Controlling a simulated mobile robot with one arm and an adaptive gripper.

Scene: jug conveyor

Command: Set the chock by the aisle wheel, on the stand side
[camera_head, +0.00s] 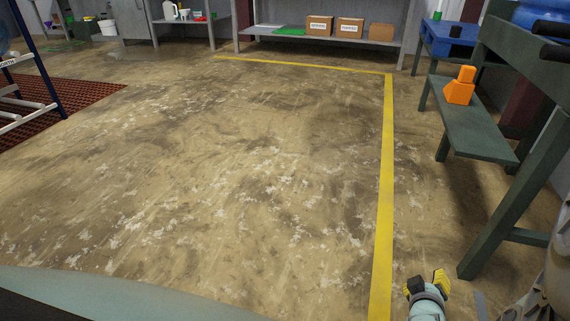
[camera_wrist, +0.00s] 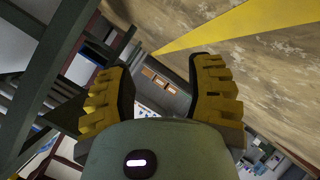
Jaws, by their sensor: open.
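An orange block, which looks like the chock (camera_head: 460,88), rests on a low dark green shelf (camera_head: 478,135) at the right of the head view. It has a wider base and a smaller upright part. My gripper (camera_head: 428,282) is at the bottom right of the head view, nearer than the shelf and well apart from the block. In the wrist view my gripper (camera_wrist: 163,75) shows two yellow-and-black fingers spread apart with nothing between them. I cannot make out the aisle wheel in either view.
A dark green frame (camera_head: 520,200) stands close right of my gripper. A yellow floor line (camera_head: 386,170) runs along its left. The middle floor (camera_head: 220,180) is clear. A blue-legged rack (camera_head: 45,70) stands far left; cardboard boxes (camera_head: 350,28) sit on a back shelf.

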